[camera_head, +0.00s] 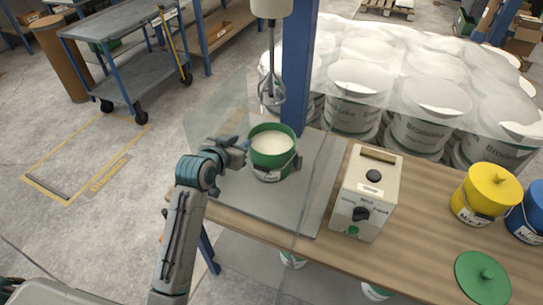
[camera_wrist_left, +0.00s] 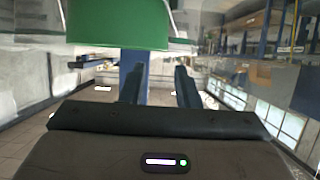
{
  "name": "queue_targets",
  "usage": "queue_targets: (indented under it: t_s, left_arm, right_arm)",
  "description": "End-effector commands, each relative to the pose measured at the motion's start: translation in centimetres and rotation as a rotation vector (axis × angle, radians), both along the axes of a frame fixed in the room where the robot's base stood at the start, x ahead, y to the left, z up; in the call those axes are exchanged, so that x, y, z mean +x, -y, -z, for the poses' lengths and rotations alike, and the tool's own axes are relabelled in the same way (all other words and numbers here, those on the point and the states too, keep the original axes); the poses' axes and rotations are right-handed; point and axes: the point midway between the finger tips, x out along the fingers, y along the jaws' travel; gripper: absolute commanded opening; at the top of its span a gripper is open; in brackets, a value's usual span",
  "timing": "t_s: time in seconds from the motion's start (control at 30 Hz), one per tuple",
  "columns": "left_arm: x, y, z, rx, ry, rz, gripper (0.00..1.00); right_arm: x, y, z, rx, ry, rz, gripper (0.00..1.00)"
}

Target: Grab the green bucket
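The green bucket (camera_head: 273,160) holds white contents and stands upright on a grey plate on the bench, below the mixer's whisk. It has a white label on its front and a handle at its side. My left gripper (camera_head: 240,151) is at the bucket's left side, close to its wall; I cannot tell whether it touches. In the left wrist view the gripper's two fingers (camera_wrist_left: 160,82) are apart with nothing between them, and the green bucket (camera_wrist_left: 117,25) fills the upper left. My right gripper is not in view.
The mixer whisk (camera_head: 271,88) hangs above the bucket beside a blue post (camera_head: 299,65). A clear panel (camera_head: 215,110) stands behind. A control box (camera_head: 367,190) stands to the right, then a yellow bucket (camera_head: 487,192), a blue bucket (camera_head: 527,218) and a green lid (camera_head: 482,280).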

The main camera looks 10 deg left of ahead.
Motion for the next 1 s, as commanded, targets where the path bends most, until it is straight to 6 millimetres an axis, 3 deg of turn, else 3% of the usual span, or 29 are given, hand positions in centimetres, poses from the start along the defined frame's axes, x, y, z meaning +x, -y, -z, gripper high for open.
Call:
queue_targets:
  t_s: [0.6, 0.93, 1.0]
  left_arm:
    - [6.5, 0.9, 2.6, -0.001, -0.002, 0.0, 0.29]
    - [7.1, 1.1, 3.0, 0.001, -0.002, -0.001, 0.29]
    - [7.1, 1.1, 3.0, 0.001, -0.002, -0.001, 0.17]
  right_arm:
    - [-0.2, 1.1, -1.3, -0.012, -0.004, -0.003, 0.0]
    - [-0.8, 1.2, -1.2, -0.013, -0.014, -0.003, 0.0]
    - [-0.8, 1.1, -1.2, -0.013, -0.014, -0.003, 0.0]
